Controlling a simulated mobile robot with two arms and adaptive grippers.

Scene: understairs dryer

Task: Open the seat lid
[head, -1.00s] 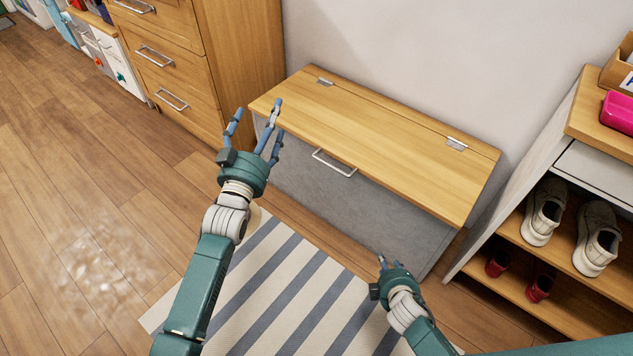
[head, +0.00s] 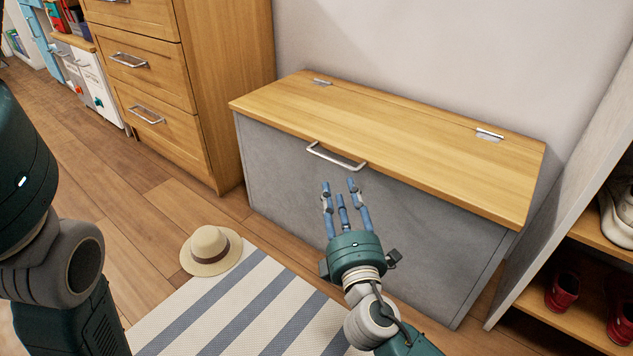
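The seat lid (head: 400,122) is a wooden top on a grey storage bench (head: 283,173). It lies shut, with two metal hinges along the wall side. A silver bar handle (head: 335,157) is on its front edge. My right gripper (head: 342,190) is just below and in front of the handle, fingers spread and pointing up at it. It is empty and appears not to touch the handle. My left arm fills the left edge of the view, and its gripper is out of the picture.
A striped rug (head: 245,310) lies in front of the bench, with a straw hat (head: 211,250) at its corner. A wooden drawer unit (head: 160,85) stands left of the bench. A shoe rack (head: 570,265) with red shoes stands close on the right.

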